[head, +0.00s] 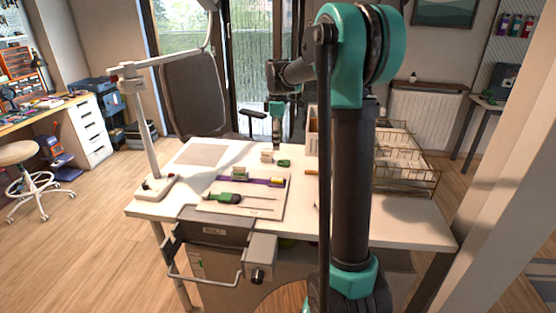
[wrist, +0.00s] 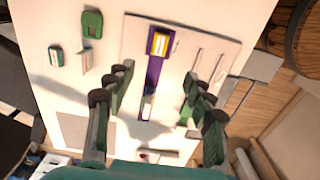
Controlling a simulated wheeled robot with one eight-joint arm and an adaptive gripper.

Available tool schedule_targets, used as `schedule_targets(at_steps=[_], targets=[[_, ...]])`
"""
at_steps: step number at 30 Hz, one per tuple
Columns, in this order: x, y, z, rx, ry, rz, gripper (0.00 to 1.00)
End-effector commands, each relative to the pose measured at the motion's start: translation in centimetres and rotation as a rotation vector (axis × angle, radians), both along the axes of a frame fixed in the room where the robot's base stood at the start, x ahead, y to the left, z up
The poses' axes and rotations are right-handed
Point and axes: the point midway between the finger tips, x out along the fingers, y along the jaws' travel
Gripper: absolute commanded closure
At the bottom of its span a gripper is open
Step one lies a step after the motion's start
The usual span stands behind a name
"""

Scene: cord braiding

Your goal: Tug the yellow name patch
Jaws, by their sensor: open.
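The yellow name patch (head: 277,182) sits near the right end of a dark purple strap (head: 258,181), which lies on a pale board (head: 273,208) on the table. In the wrist view the yellow patch (wrist: 160,42) shows at the top end of the purple strap (wrist: 152,75), with a pale mark on its face. My gripper (head: 276,146) hangs above the far part of the table, behind the board in the head view. In the wrist view my gripper (wrist: 158,85) is open and empty, its fingers spread either side of the strap and apart from the patch.
A green-handled screwdriver (head: 225,198) lies on the board. A small block (head: 267,157) and a green item (head: 284,163) lie behind it. A lamp base (head: 153,188) stands at the left, and wire baskets (head: 405,178) at the right. The table's left front is clear.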

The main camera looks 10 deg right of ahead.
Motion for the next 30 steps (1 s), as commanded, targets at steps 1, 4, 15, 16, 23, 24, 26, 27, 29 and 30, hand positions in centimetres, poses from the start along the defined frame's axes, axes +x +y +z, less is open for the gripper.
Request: schedule_targets(at_steps=[1, 4, 15, 16, 23, 24, 26, 27, 29, 30], targets=[[0.0, 0.0, -0.7, 0.0, 0.0, -0.001, 0.47], [0.0, 0.0, -2.4, 0.0, -0.001, -0.002, 0.47], [0.0, 0.0, -9.1, 0.0, -0.001, -0.003, 0.47], [0.0, 0.0, -9.6, 0.0, -0.001, -0.003, 0.47], [0.0, 0.0, -13.5, 0.001, -0.001, -0.003, 0.47], [0.0, 0.0, -14.0, 0.001, -0.001, -0.003, 0.47], [0.0, 0.0, -14.7, 0.001, -0.001, -0.003, 0.47], [0.0, 0.0, -15.1, 0.001, -0.001, -0.003, 0.47], [0.0, 0.0, -15.6, 0.001, -0.001, -0.003, 0.47], [0.0, 0.0, -15.8, 0.001, -0.001, -0.003, 0.47]])
